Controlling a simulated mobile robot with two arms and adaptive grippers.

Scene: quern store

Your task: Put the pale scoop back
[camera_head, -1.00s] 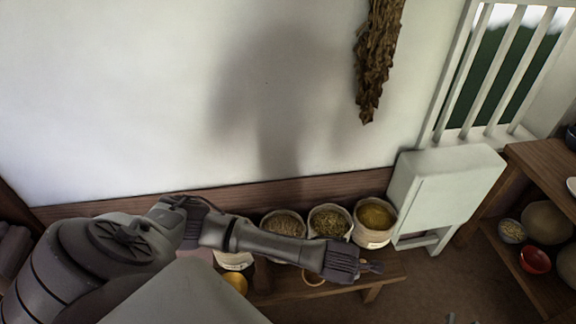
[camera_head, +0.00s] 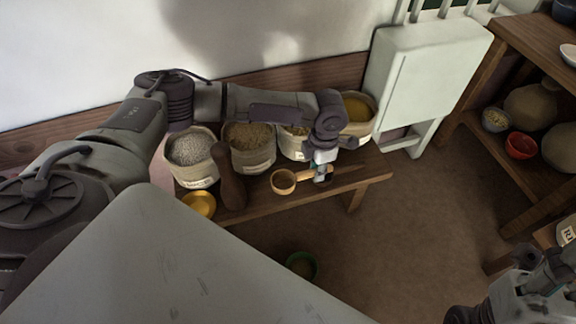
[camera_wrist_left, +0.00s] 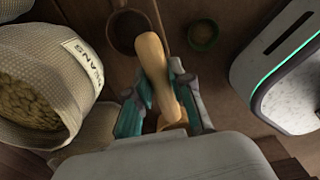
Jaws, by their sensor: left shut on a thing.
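The pale scoop (camera_head: 284,182) shows in the head view with its round bowl just left of my left gripper (camera_head: 322,172), low over the bench. In the left wrist view its pale wooden handle (camera_wrist_left: 152,62) lies between the two fingers of that gripper (camera_wrist_left: 160,95), which are shut on it. Whether the scoop touches the bench is unclear. A small dark round shape beside the fingers in the head view is too small to name. My right gripper (camera_head: 530,262) is at the lower right edge, partly cut off; its fingers are unclear.
Several filled sacks (camera_head: 192,158) stand along the bench (camera_head: 265,204) against the wall. A brown pestle-like thing (camera_head: 230,175) and a yellow bowl (camera_head: 199,204) are near its left end. A green bowl (camera_head: 301,266) is on the floor. A white cabinet (camera_head: 428,80) and shelves (camera_head: 515,205) stand right.

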